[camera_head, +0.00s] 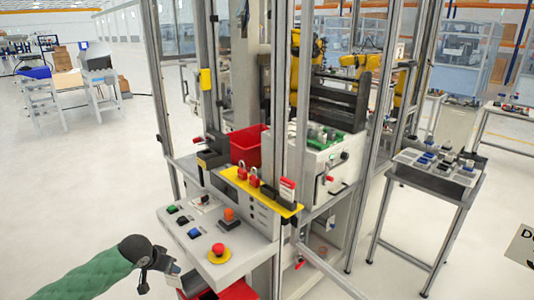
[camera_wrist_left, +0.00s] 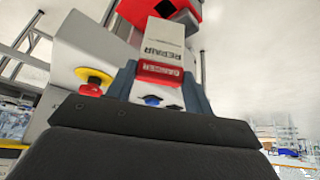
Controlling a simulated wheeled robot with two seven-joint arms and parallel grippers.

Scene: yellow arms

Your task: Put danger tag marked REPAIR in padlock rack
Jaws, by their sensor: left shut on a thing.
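My left gripper (camera_head: 172,268) is in front of the control panel at the lower left of the head view. In the left wrist view the gripper (camera_wrist_left: 158,85) is shut on a white tag (camera_wrist_left: 164,50) with a red band, marked REPAIR and DANGER in upside-down letters. The tag is hard to make out in the head view. The yellow padlock rack (camera_head: 262,196) stands behind the panel with red padlocks (camera_head: 248,177) on it. Another red and white tag (camera_head: 287,189) stands at its right end. My right gripper is not in view.
The sloping control panel (camera_head: 207,241) carries buttons and a red emergency stop (camera_head: 218,250), also seen in the left wrist view (camera_wrist_left: 93,80). Metal posts (camera_head: 282,110) rise close by the rack. A red bin (camera_head: 247,146) stands behind it. Open floor lies left.

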